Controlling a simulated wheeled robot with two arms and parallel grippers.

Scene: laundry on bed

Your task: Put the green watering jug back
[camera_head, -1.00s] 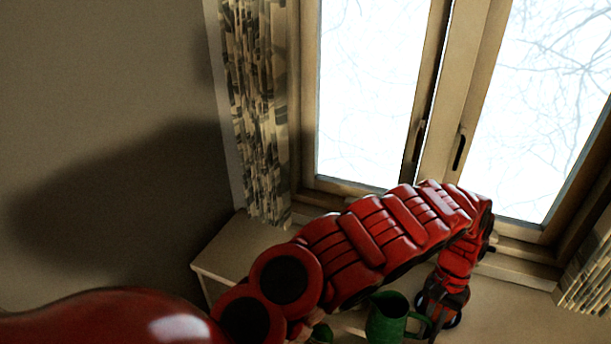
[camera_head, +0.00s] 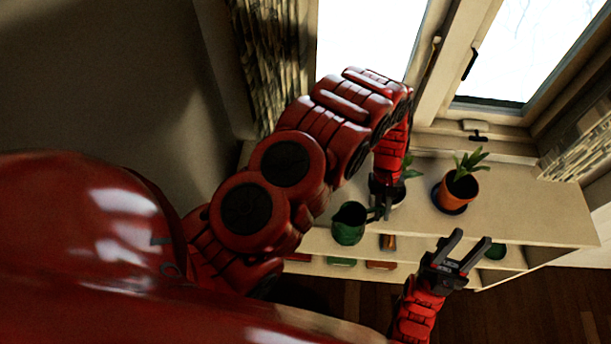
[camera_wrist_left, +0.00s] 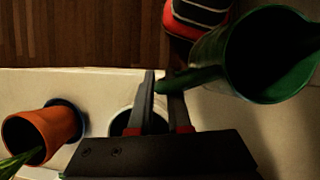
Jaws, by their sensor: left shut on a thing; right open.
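The green watering jug (camera_head: 349,223) is at the front edge of the white shelf's top (camera_head: 530,210), left of the plants in the head view. My left gripper (camera_head: 382,212) is shut on its handle. In the left wrist view the jug (camera_wrist_left: 238,65) is at the upper right, its handle at the fingertips of my left gripper (camera_wrist_left: 166,82). I cannot tell whether the jug touches the shelf. My right gripper (camera_head: 465,250) is open and empty, in front of the shelf.
An orange pot with a plant (camera_head: 460,190) stands on the shelf top, right of my left gripper. A pale pot (camera_wrist_left: 122,121) is partly hidden behind my left fingers. The shelf top's right end is clear. Several items lie on lower shelves; a window is behind.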

